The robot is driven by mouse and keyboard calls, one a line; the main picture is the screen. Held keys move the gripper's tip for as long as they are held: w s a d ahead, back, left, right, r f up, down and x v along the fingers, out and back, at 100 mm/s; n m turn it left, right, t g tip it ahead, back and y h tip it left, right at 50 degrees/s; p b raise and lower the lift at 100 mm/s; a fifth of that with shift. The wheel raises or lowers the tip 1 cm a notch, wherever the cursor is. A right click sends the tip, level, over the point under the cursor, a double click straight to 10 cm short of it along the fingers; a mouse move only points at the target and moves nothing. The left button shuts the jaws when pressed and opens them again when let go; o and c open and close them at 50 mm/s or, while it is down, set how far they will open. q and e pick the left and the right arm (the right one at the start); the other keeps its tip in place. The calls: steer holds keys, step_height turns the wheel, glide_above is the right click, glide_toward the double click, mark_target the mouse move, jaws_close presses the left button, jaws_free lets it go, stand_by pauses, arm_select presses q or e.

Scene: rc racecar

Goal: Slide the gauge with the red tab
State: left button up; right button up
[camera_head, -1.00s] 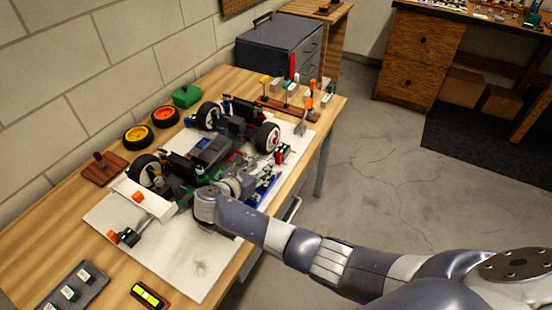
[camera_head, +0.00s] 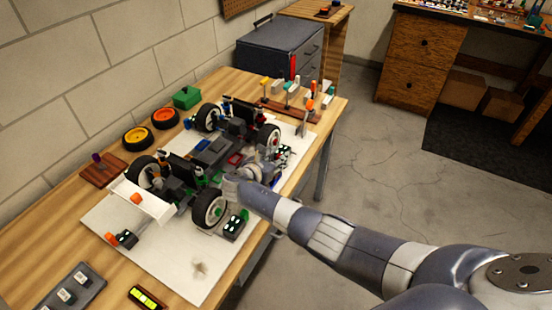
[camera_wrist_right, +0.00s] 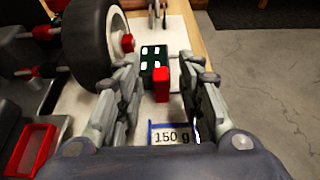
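The gauge with the red tab is a small dark block with white lit marks (camera_wrist_right: 154,57), just beyond the front wheel in the right wrist view. Its red tab (camera_wrist_right: 161,84) faces my right gripper (camera_wrist_right: 158,66). That gripper is open, one finger on each side of the gauge's line; I cannot tell whether either touches it. In the head view this gauge (camera_head: 285,152) lies at the board's right edge near the far wheel, and my right gripper (camera_head: 262,168) is just short of it. My left gripper is not in view.
The racecar (camera_head: 205,158) stands on the white board (camera_head: 185,262), its wheel (camera_wrist_right: 90,42) close beside my right gripper's left finger. A "150 g" label (camera_wrist_right: 172,137) lies below the fingers. A green-tab gauge (camera_head: 236,226) and an orange-tab gauge (camera_head: 126,239) sit nearer.

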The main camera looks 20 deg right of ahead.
jaws_close()
steer(key=shift+w+a+b, duration=0.4)
steer(key=shift+w+b, duration=0.15)
steer(key=shift+b, duration=0.05)
steer(key=shift+r, duration=0.15)
steer(key=shift+c, duration=0.6)
jaws_free()
steer(key=shift+a, duration=0.1)
steer(key=shift+o, duration=0.6)
steer(key=shift+w, duration=0.1)
